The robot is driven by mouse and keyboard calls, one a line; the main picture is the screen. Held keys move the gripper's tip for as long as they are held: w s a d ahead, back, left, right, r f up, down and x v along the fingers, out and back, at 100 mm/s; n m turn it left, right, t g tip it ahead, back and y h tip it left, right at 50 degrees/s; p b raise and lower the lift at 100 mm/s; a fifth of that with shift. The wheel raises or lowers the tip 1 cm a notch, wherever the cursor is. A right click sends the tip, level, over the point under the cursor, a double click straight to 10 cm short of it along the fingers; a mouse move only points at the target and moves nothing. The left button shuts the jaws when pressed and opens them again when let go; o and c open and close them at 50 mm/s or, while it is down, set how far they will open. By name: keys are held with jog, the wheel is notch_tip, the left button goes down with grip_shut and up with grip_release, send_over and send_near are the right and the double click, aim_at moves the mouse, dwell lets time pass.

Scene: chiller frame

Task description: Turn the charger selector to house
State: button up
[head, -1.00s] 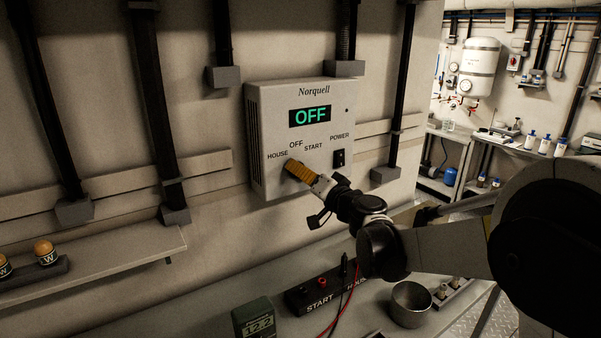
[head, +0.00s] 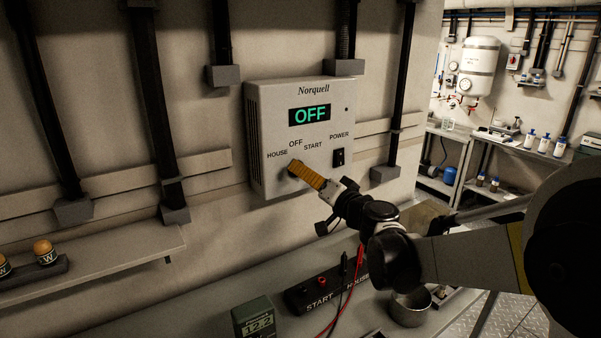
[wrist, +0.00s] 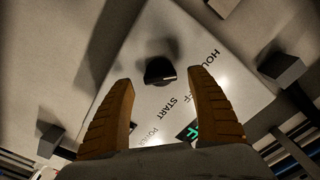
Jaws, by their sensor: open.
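The charger (head: 270,140) is a white Norquell box on the wall, and its display (head: 310,115) reads OFF in green. HOUSE, OFF and START are printed around the selector, HOUSE at the left in the head view. The selector (wrist: 160,70) is a dark round knob with a pale mark; its exact pointing is hard to tell. My gripper's orange fingers (head: 297,168) hide it in the head view. In the wrist view my gripper (wrist: 161,77) is open, its fingertips on either side of the knob and apart from it.
A black power switch (head: 339,158) sits on the box's right side. Below are a bench with a START/HOUSE block (head: 318,297), red and black leads, a green meter (head: 254,318) and a metal cup (head: 410,308). A shelf (head: 120,258) is at left.

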jog(key=v, duration=0.9)
jog(key=s+d+f+n+g+h, duration=0.1)
jog(key=s+f+g, duration=0.1)
jog(key=s, duration=0.5)
jog(key=s+d+f+n+g+h, duration=0.1)
jog(key=s+f+n+g+h, duration=0.15)
jog(key=s, duration=0.45)
jog(key=s+d+f+g+h, duration=0.1)
jog(key=s+d+f+h, duration=0.2)
jog(key=s+d, duration=0.3)
jog(key=s+d+f+m+g+h, duration=0.1)
jog(key=s+d+f+g+h, duration=0.1)
jog(key=s+d+f, duration=0.3)
jog(key=s+d+h, duration=0.1)
jog(key=s+d, duration=0.1)
jog(key=s, duration=0.2)
jog(key=shift+f, duration=0.4)
jog(key=shift+m+h, duration=0.25)
jog(key=shift+c, duration=0.5)
